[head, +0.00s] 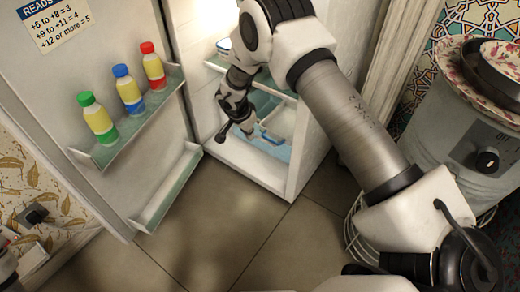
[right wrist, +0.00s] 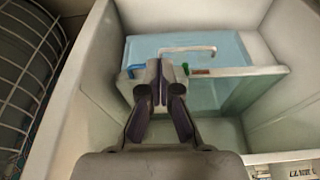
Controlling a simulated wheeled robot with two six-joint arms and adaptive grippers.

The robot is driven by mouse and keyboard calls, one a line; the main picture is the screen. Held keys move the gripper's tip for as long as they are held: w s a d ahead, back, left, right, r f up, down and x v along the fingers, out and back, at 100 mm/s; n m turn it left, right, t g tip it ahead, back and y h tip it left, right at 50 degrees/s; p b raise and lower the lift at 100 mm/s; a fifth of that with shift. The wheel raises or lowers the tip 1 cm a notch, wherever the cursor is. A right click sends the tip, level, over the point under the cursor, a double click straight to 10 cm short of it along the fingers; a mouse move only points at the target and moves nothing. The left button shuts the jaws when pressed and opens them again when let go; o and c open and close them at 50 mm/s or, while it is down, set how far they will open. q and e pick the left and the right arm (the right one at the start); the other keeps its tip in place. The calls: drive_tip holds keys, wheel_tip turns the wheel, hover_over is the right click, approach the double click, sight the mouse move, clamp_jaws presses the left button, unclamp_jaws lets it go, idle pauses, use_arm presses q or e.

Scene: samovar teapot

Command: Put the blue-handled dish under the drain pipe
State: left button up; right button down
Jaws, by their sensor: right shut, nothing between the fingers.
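My right gripper (head: 236,128) reaches into the open fridge, low in front of a bluish drawer (head: 274,151). In the right wrist view my right gripper (right wrist: 160,82) is shut and empty. Its fingertips are by the near edge of a clear bluish bin (right wrist: 225,95) with a pale bar handle (right wrist: 190,51). Small green and blue bits (right wrist: 134,70) show beside the fingers; I cannot tell what they belong to. A small white and blue item (head: 223,45) sits on a higher shelf, partly behind my arm; I cannot tell if it is the blue-handled dish. I cannot make out a drain pipe.
The open fridge door (head: 110,110) at left holds several capped bottles, including a red-capped one (head: 152,68). A grey drum-like appliance (head: 440,125) with a knob and patterned plates (head: 465,75) stands at right. The tiled floor (head: 225,220) in front is clear.

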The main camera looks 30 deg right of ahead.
drive_tip(key=w+d+f+b, duration=0.2)
drive_tip(key=d+f+b, duration=0.4)
drive_tip(key=f, duration=0.3)
drive_tip(key=shift+d+f, duration=0.15)
drive_tip(key=shift+d, duration=0.05)
drive_tip(key=shift+w, duration=0.1)
